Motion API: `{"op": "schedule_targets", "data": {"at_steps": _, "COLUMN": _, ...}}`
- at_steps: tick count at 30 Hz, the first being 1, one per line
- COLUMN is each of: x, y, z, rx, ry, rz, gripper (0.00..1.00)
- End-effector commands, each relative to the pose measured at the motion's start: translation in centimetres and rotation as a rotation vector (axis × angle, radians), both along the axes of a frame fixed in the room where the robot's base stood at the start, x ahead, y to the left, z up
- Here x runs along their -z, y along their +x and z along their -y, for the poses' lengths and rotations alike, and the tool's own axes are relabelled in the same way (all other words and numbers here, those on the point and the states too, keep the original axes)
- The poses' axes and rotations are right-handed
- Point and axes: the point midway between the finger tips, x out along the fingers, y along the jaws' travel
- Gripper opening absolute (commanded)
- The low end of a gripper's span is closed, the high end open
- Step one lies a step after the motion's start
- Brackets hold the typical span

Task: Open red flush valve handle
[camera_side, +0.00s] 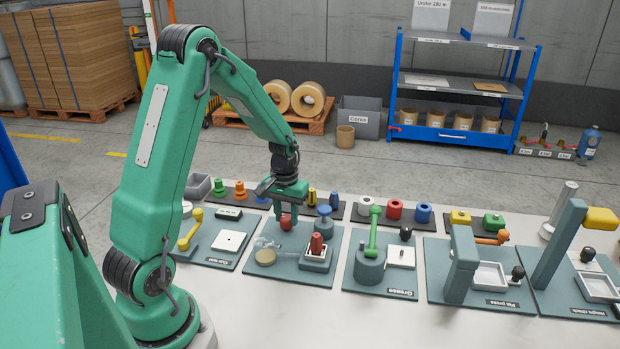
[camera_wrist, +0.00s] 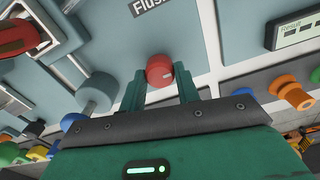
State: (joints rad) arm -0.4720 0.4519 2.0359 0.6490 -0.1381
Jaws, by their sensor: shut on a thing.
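A round red knob (camera_side: 286,222) sits at the back left of the second plate (camera_side: 268,275). My gripper (camera_side: 289,212) is lowered over this plate, with its fingers at the knob. In the wrist view the red knob (camera_wrist: 159,68) sits between the tips of the two green fingers, and my gripper (camera_wrist: 160,86) is shut on it. A partly cut-off label beginning "Flus" (camera_wrist: 151,6) is beyond it. How the knob joins the plate is hidden.
On the same plate are a blue-topped post (camera_side: 324,218), a tan disc (camera_side: 265,257) and a red-handled piece (camera_side: 316,243) in a white tray. The Grease plate (camera_side: 385,285) with a green lever (camera_side: 373,230) is to the right. Coloured parts stand in a row behind.

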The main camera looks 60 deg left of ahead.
Motion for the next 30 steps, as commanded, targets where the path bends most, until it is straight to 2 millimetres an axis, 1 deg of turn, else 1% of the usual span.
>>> {"op": "schedule_targets", "data": {"at_steps": 1, "x": 0.1, "y": -0.2, "z": -0.2, "rx": -0.007, "ry": -0.002, "rz": -0.002, "gripper": 0.09}}
{"op": "schedule_targets", "data": {"at_steps": 2, "x": 0.1, "y": -0.2, "z": -0.2, "rx": -0.008, "ry": -0.002, "rz": -0.002, "gripper": 0.34}}
{"op": "schedule_targets", "data": {"at_steps": 3, "x": 0.1, "y": -0.2, "z": -0.2, "rx": -0.008, "ry": -0.002, "rz": -0.002, "gripper": 0.42}}
{"op": "schedule_targets", "data": {"at_steps": 5, "x": 0.1, "y": -0.2, "z": -0.2, "rx": -0.007, "ry": -0.001, "rz": -0.002, "gripper": 0.53}}
{"op": "schedule_targets", "data": {"at_steps": 14, "x": 0.0, "y": -0.1, "z": -0.1, "rx": -0.004, "ry": -0.001, "rz": -0.001, "gripper": 0.54}}
{"op": "schedule_targets", "data": {"at_steps": 20, "x": -0.7, "y": -0.1, "z": -0.1, "rx": -0.004, "ry": 0.000, "rz": 0.000, "gripper": 0.54}}
{"op": "schedule_targets", "data": {"at_steps": 26, "x": -2.7, "y": 0.0, "z": -0.1, "rx": -0.004, "ry": 0.001, "rz": 0.002, "gripper": 0.54}}
{"op": "schedule_targets", "data": {"at_steps": 30, "x": -4.6, "y": 0.0, "z": -0.1, "rx": -0.004, "ry": 0.002, "rz": 0.002, "gripper": 0.54}}
